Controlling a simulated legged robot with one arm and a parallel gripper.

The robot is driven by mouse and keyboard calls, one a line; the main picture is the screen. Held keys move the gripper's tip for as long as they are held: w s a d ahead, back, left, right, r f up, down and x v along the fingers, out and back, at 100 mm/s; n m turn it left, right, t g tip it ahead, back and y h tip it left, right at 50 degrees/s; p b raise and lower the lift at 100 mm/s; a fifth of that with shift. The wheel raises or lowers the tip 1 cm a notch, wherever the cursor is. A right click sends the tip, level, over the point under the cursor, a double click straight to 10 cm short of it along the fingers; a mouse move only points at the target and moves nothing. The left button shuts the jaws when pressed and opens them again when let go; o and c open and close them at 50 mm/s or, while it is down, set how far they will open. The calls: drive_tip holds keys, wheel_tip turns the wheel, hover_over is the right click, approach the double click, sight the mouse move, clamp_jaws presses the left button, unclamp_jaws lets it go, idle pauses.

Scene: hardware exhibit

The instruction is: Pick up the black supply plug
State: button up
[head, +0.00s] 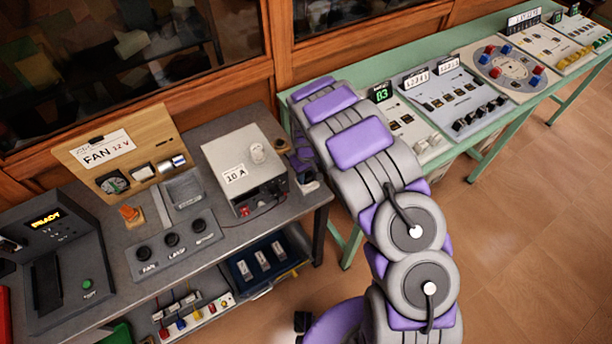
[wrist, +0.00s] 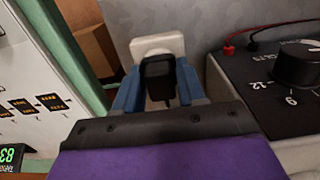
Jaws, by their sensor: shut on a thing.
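The black supply plug (wrist: 157,76) is in the middle of the wrist view, between the two blue fingers of my gripper (wrist: 158,88). The fingers are shut on its sides. A white square plate (wrist: 152,45) lies directly beyond the plug; I cannot tell whether the plug is seated in it or apart from it. In the head view my gripper (head: 304,172) is at the right end of the grey bench, just right of the grey power supply box (head: 243,160). The plug is not clear in that view.
The box with its large knob (wrist: 300,66) stands close right of my gripper in the wrist view. A green table (head: 340,80) with instrument panels is at the right. The fan board (head: 120,152) and switch panel (head: 172,243) are left. Open floor (head: 540,200) lies right.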

sight(307, 174)
drive_tip(key=shift+c, duration=0.7)
drive_tip(key=shift+r, duration=0.9)
wheel_tip(307, 174, up, 2)
drive_tip(key=shift+s+p, duration=0.15)
drive_tip(key=shift+p, duration=0.3)
drive_tip(key=s+d+r+p, duration=0.1)
drive_tip(key=s+d, duration=0.3)
drive_tip(key=s, duration=1.1)
drive_tip(key=shift+d, duration=0.2)
